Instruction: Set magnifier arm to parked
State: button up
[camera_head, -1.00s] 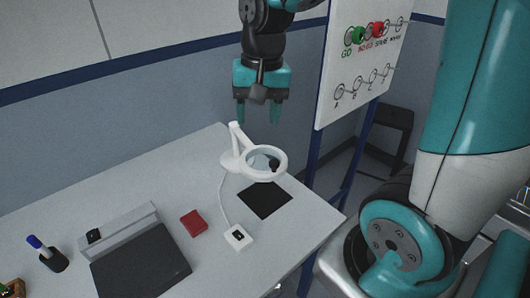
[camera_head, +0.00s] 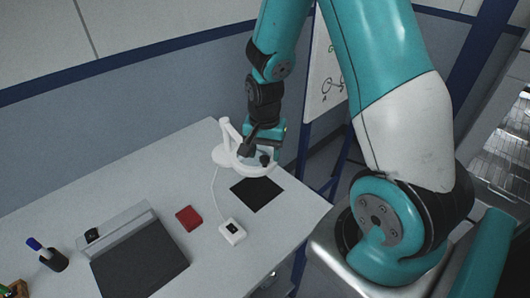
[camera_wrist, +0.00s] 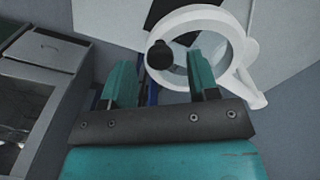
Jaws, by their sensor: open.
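The white magnifier arm (camera_head: 227,132) rises from its round base (camera_head: 224,157) near the back right corner of the table. Its ring head (camera_head: 243,169) reaches out over a black mat (camera_head: 257,193). My gripper (camera_wrist: 163,82) is open at the ring. In the wrist view the ring (camera_wrist: 243,48) and a dark knob (camera_wrist: 159,54) on its rim show beyond the teal fingers, with the knob roughly between them. In the head view my arm and gripper hide part of the ring. I cannot tell whether the fingers touch the knob.
A white switch box (camera_head: 231,232) on a cord and a red block (camera_head: 189,218) lie on the table (camera_head: 215,270). A grey device with a black plate (camera_head: 141,263) and a pen cup (camera_head: 53,260) are at left. A whiteboard (camera_head: 325,80) stands behind the right edge.

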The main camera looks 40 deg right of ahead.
jog(key=shift+f, duration=0.85)
grip_shut()
